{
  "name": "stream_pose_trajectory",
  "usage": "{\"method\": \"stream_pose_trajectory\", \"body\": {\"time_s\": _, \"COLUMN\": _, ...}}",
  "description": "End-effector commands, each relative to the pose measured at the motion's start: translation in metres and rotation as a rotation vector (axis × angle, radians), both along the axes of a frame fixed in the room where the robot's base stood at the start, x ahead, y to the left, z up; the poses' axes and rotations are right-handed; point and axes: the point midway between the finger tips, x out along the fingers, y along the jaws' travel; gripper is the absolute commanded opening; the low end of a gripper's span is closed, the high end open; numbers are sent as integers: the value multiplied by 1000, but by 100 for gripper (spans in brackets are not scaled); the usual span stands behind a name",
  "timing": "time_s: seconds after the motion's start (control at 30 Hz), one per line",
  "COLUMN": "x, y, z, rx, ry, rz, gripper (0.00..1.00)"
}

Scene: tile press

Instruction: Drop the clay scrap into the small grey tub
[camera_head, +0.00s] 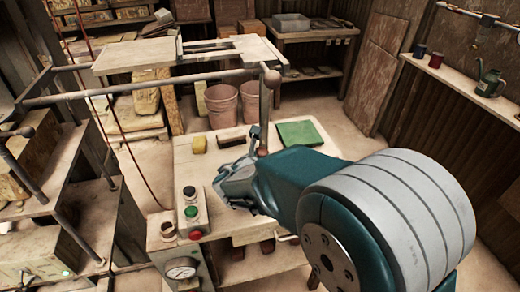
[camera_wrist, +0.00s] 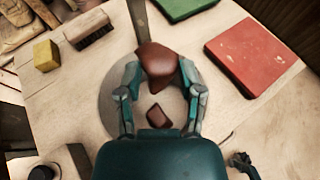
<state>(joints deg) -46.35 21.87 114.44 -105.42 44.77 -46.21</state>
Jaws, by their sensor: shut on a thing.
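A reddish-brown lump (camera_wrist: 157,62), which looks like the clay scrap, sits between the fingertips of my gripper (camera_wrist: 160,72). My gripper is shut on it, above the worktable. A smaller brown piece (camera_wrist: 159,117) shows below on a round grey surface (camera_wrist: 108,104); I cannot tell if this is a flat plate or the tub. A grey rectangular bin (camera_head: 291,22) stands on the back shelf.
The worktable (camera_head: 205,165) holds a yellow sponge (camera_head: 198,144), a brush (camera_head: 231,140) and a green tile (camera_head: 299,133). A red tile (camera_wrist: 250,55) lies at right in the wrist view. A button box (camera_head: 190,205) is at the table's left.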

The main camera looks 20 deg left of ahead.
Motion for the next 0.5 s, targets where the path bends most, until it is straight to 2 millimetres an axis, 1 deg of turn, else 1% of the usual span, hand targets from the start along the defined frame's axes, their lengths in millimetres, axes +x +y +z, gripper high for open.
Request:
{"method": "stream_pose_trajectory", "body": {"time_s": 0.27, "x": 0, "y": -1, "z": -1, "rx": 1, "ry": -1, "rz": 0, "gripper": 5}}
{"method": "stream_pose_trajectory", "body": {"time_s": 0.3, "x": 0, "y": -1, "z": -1, "rx": 1, "ry": -1, "rz": 0, "gripper": 62}}
{"method": "stream_pose_trajectory", "body": {"time_s": 0.37, "x": 0, "y": -1, "z": -1, "rx": 0, "ry": -1, "rz": 0, "gripper": 89}}
{"method": "stream_pose_trajectory", "body": {"time_s": 0.5, "x": 0, "y": 0, "z": -1, "rx": 0, "ry": -1, "rz": 0, "gripper": 89}}
